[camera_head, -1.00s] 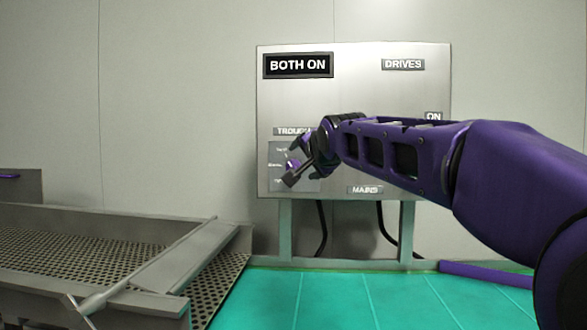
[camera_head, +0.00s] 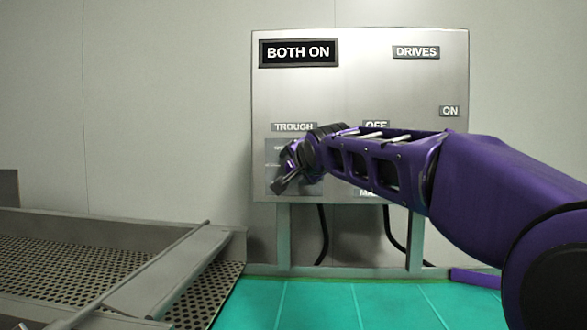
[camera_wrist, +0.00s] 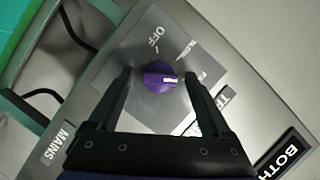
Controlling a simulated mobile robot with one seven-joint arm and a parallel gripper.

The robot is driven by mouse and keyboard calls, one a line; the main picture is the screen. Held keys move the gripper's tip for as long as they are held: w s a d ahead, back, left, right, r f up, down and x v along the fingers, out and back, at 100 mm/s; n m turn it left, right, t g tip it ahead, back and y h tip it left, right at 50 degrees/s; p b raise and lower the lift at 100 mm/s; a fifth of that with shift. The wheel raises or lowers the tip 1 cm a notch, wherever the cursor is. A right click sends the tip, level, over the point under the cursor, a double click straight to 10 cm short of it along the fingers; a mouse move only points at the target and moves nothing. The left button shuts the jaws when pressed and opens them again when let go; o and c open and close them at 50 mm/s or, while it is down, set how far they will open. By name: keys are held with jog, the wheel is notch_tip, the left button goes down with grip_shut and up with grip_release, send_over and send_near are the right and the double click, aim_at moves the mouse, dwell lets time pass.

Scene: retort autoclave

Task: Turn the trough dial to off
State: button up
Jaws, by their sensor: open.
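The trough dial is a round purple knob (camera_wrist: 160,77) with a white pointer mark, seen in the wrist view on a grey plate (camera_wrist: 150,36) with an OFF label and other markings. Its white mark points to the right in the wrist view, not at OFF. My gripper (camera_wrist: 158,75) is open, with one dark finger on each side of the knob; I cannot tell whether they touch it. In the head view my gripper (camera_head: 285,172) is in front of the plate under the TROUGH label (camera_head: 294,127), and the knob is hidden there.
The steel control panel (camera_head: 350,85) carries a BOTH ON display (camera_head: 299,53), a DRIVES label (camera_head: 416,52) and a partly covered MAINS label, clear in the wrist view (camera_wrist: 57,141). A perforated metal trough (camera_head: 90,265) stands at the left. Green floor (camera_head: 330,305) lies below.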

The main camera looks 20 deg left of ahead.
jog(key=shift+c, duration=0.3)
grip_shut()
dwell(0.4)
jog(key=n+p, duration=0.1)
jog(key=n+h, duration=0.1)
jog(key=shift+a+r+n+p, duration=0.2)
jog(key=shift+n+p, duration=0.2)
jog(key=n+h+p, duration=0.1)
jog(key=n+h, duration=0.2)
jog(key=n, duration=0.1)
jog(key=shift+a, duration=0.1)
jog(key=n+h+p, duration=0.1)
jog(key=n+h, duration=0.2)
jog(key=n, duration=0.1)
jog(key=shift+s+a+f+t, duration=0.1)
jog(key=shift+t, duration=0.3)
jog(key=n+t+h, duration=0.1)
jog(key=n, duration=0.1)
jog(key=shift+n+h, duration=0.4)
